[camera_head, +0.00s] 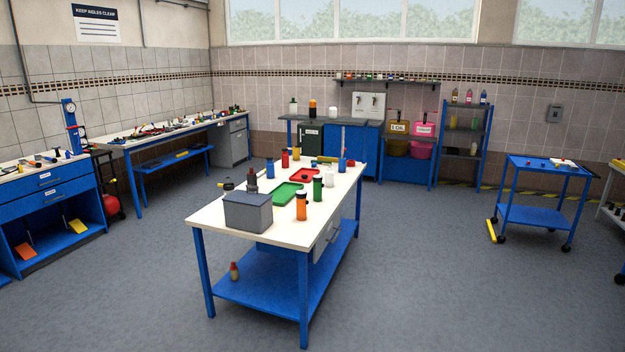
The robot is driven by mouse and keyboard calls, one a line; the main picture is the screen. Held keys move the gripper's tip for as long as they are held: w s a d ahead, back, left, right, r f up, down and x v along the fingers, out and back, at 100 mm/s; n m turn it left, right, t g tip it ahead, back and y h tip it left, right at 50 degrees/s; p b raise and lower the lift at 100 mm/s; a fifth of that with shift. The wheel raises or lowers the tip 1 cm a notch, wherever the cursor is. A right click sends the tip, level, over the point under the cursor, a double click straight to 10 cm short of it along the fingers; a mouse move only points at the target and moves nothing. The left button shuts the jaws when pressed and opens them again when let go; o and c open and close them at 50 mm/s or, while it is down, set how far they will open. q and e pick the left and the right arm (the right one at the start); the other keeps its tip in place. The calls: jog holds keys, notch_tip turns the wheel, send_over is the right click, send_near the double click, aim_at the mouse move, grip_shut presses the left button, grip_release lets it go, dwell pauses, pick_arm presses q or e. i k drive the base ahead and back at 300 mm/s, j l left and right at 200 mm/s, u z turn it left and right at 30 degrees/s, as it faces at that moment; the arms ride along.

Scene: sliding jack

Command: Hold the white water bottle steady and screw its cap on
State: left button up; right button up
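A small white bottle (329,179) appears to stand upright on the white-topped table, behind the green bottle (317,188). Another small white item (296,154) stands farther back on the same table, near the red bottle (285,159). Both are too small to tell whether a cap is on, and I cannot make out a loose white cap. No gripper or arm of mine shows in this view.
The table (222,191) also bears a grey box (248,213), green tray (281,196), red tray (304,174), orange bottle (302,206) and blue bottle (270,168). A blue cart (545,216) stands right. Grey floor (425,270) around the table is clear.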

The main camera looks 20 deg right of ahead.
aim_at(329, 173)
jog(key=i+l+z, duration=0.6)
jog(key=i+l, duration=0.2)
jog(key=i+l+z, duration=0.25)
jog(key=i, duration=0.2)
jog(key=i+l+z, duration=0.15)
jog(key=i+z, duration=0.15)
jog(key=i, duration=0.2)
jog(key=i+l+z, duration=0.1)
jog(key=i+z, duration=0.2)
jog(key=i, duration=2.5)
jog(key=i+u, duration=0.35)
jog(key=i, duration=0.15)
jog(key=i+l+u, duration=0.2)
jog(key=i+u, duration=0.35)
jog(key=u, duration=0.3)
jog(key=i+u, duration=0.15)
jog(key=u, duration=0.3)
jog(key=i+u, duration=0.2)
jog(key=u, duration=0.3)
jog(key=i+l+u, duration=0.15)
jog(key=u, duration=0.35)
jog(key=i+l+u, duration=0.1)
jog(key=l+u, duration=0.15)
jog(key=u, duration=0.2)
jog(key=i+l+u, duration=0.25)
jog(key=u, duration=0.25)
